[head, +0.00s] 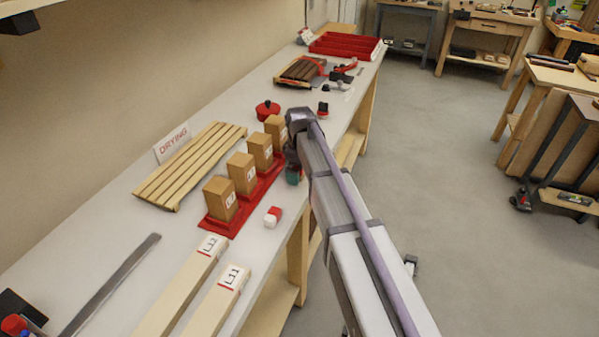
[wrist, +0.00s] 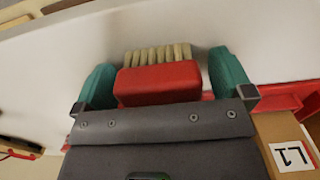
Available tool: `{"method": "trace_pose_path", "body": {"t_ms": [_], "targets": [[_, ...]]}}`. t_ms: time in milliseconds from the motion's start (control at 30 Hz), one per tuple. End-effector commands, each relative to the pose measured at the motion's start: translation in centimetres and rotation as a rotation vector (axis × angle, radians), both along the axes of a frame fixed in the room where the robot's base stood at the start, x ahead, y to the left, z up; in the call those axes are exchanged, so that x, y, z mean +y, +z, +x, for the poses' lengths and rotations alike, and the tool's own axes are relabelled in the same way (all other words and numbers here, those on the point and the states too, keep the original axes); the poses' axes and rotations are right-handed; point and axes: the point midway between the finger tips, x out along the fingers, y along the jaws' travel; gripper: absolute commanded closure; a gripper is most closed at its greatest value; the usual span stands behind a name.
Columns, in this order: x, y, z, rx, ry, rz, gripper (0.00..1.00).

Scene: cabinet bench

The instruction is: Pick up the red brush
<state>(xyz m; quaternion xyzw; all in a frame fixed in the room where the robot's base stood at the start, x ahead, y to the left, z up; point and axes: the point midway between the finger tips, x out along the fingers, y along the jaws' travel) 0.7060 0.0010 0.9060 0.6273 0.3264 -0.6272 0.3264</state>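The red brush (wrist: 160,83) lies between my gripper's two teal fingers in the wrist view, its pale bristles (wrist: 157,54) pointing up in the picture. My gripper (wrist: 164,80) is open around it, with a finger at each end and a narrow gap at the right end; contact at the left end is unclear. In the head view my gripper (head: 293,175) is low at the bench's front edge, beside the row of wooden blocks. The brush is hidden there behind my arm.
Wooden blocks (head: 222,199) stand on a red base (head: 222,226) close by; one labelled block (wrist: 290,153) shows in the wrist view. A small red and white item (head: 273,216) lies nearby. A slatted drying rack (head: 190,165) is behind. Bench surface (head: 120,215) is partly clear.

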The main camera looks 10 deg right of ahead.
Motion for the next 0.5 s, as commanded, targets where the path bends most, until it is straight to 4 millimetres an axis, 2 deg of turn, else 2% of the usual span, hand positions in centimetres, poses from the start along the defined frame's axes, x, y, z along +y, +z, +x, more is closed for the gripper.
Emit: {"method": "trace_pose_path", "body": {"t_ms": [67, 500], "targets": [[0.0, 0.05, 0.0, 0.0, 0.0, 0.0, 0.1], [0.0, 0.04, 0.0, 0.0, 0.0, 0.0, 0.52]]}}
